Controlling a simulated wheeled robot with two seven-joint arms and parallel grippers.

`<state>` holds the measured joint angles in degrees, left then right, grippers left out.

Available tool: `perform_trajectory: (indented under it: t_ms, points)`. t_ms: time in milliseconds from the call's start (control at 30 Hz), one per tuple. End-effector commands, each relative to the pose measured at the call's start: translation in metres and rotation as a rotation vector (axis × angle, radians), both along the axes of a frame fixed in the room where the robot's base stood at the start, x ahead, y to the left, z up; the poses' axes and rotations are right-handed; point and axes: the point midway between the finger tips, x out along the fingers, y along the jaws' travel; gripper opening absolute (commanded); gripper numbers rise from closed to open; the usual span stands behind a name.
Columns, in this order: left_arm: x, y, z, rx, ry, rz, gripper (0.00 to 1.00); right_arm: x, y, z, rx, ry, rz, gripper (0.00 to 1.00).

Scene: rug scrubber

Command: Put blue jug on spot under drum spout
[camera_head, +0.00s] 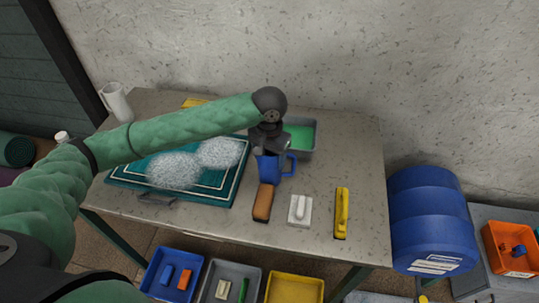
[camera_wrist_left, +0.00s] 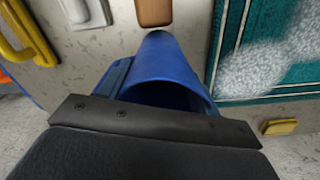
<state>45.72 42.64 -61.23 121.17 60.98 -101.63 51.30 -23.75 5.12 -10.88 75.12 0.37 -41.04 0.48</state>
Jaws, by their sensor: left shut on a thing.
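The blue jug (camera_head: 268,168) is on or just above the table in the head view, with its handle to the right. My left gripper (camera_head: 269,148) is shut on it from above. In the left wrist view the jug (camera_wrist_left: 165,68) fills the middle, its open mouth facing the camera and its rim at the dark gripper (camera_wrist_left: 158,125). I cannot tell whether its base touches the table. The blue drum (camera_head: 432,220) lies on its side to the right of the table. The spot under its spout is not clearly visible. My right gripper is not seen.
A teal rug (camera_head: 228,190) with white foam lies on the table's left. A brown brush (camera_head: 263,203), a white-handled scrubber (camera_head: 299,212) and a yellow tool (camera_head: 341,213) lie in front. A grey tub (camera_head: 303,152) of green liquid stands behind. An orange bin (camera_head: 510,262) sits far right.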

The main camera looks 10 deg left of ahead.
Motion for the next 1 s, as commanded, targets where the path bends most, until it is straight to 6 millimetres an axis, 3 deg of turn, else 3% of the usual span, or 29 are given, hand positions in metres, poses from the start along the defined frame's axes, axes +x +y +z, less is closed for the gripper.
perform_trajectory:
  t_ms: [167, 200, 300, 667, 833, 1000]
  points:
    - [0.000, 0.000, -0.001, 0.000, 0.001, 0.000, 0.40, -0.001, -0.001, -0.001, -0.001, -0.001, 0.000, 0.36]
    - [0.000, 0.000, -0.002, 0.000, 0.000, 0.000, 0.69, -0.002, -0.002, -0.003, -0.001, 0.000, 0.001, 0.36]
    - [0.000, 0.000, -0.002, 0.000, 0.000, 0.000, 0.85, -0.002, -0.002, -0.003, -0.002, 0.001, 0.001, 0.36]
    - [0.000, 0.000, 0.000, 0.000, -0.001, 0.000, 0.85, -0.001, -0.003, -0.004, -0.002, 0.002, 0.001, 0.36]
    - [0.000, -0.001, 0.020, -0.002, -0.003, -0.002, 0.85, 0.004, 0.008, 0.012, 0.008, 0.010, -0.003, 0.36]
    - [0.001, -0.001, 0.053, -0.002, -0.004, -0.002, 0.85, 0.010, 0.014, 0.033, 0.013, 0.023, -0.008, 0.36]
